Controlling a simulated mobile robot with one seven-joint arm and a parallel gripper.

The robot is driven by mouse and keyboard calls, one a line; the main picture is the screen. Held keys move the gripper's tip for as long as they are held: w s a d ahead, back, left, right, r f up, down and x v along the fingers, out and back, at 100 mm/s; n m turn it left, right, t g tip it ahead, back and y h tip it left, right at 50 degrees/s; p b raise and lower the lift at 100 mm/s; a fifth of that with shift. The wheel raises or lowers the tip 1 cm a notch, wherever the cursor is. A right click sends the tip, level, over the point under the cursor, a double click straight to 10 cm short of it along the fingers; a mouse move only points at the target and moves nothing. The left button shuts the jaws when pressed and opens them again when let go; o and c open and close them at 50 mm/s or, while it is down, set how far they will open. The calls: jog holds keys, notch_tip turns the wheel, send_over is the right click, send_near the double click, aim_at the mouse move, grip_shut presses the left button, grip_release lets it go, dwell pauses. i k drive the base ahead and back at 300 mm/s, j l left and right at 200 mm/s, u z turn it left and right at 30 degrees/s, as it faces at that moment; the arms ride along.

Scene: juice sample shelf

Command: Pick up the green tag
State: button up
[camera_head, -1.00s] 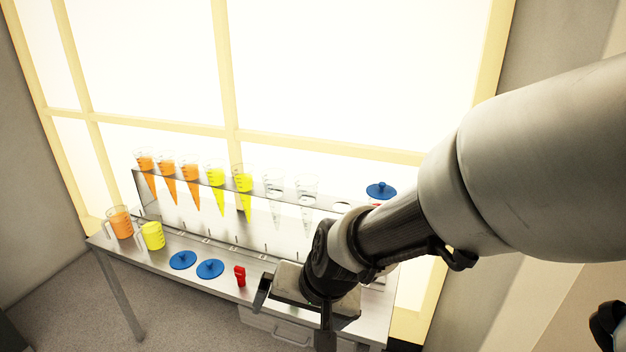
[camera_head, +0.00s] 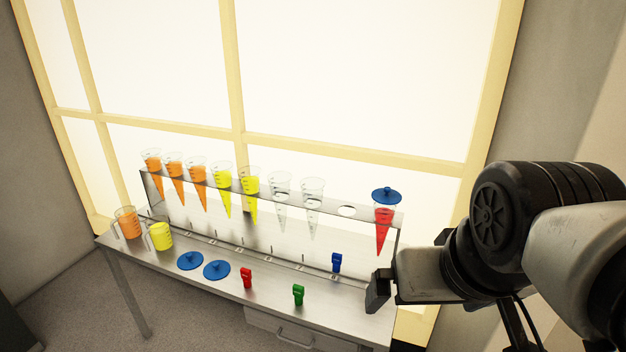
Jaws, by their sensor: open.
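The green tag (camera_head: 298,295) stands on the metal table, near its front edge and right of the middle. A red tag (camera_head: 246,278) is to its left and a blue tag (camera_head: 337,262) is behind it to the right. My gripper (camera_head: 378,292) is at the right end of the table, to the right of the green tag and apart from it.
A rack (camera_head: 268,203) along the back of the table (camera_head: 200,288) holds several cones of orange, yellow, clear and red. The red cone (camera_head: 383,228) has a blue lid above it. Two blue lids (camera_head: 216,270), an orange jug (camera_head: 127,222) and a yellow jug (camera_head: 160,237) stand left.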

aim_at(299, 291)
jog(key=u, duration=0.55)
jog(key=k+j+z, duration=0.2)
jog(key=j, duration=0.2)
jog(key=k, duration=0.7)
jog(key=i+j, duration=0.35)
jog(key=i, duration=0.2)
jog(key=i+j, duration=0.4)
jog(key=i+j+u, duration=0.1)
jog(key=i+j, duration=0.25)
jog(key=i, duration=0.75)
jog(key=l+z, duration=0.05)
